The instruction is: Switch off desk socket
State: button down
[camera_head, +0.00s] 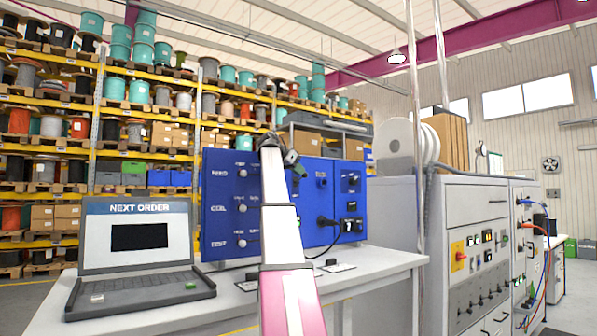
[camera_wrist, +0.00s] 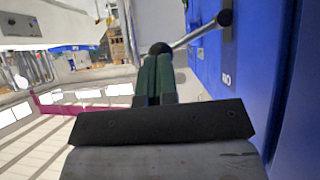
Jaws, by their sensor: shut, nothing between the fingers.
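Small flat fittings with dark parts lie on the white desk: one (camera_head: 338,267) right of my arm and one (camera_head: 247,286) left of it. Which is the desk socket, and its switch position, I cannot tell. A black plug (camera_head: 325,221) sits in the blue panel (camera_head: 225,190), with a black cable hanging toward the desk. My gripper (camera_head: 296,165) is raised in front of the panel, well above the desk. In the wrist view its green fingers (camera_wrist: 154,78) are shut and empty, beside the blue panel face (camera_wrist: 225,75).
A laptop (camera_head: 138,238) reading "NEXT ORDER" stands on the desk's left. A grey cabinet (camera_head: 480,205) with switches and cables stands at right, with a white reel (camera_head: 398,145) on top. In the wrist view a metal rod (camera_wrist: 195,36) passes close to the fingertips.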

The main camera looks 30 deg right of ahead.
aim_at(301, 178)
jog(key=shift+s+f, duration=0.1)
jog(key=f+m+t, duration=0.1)
jog(key=s+f+t, duration=0.1)
jog(key=f+m+t, duration=0.1)
jog(key=shift+s+f+m+t, duration=0.15)
jog(key=shift+s+m+t, duration=0.15)
jog(key=shift+w, duration=0.2)
jog(key=shift+r, duration=0.35)
jog(key=shift+r, duration=0.6)
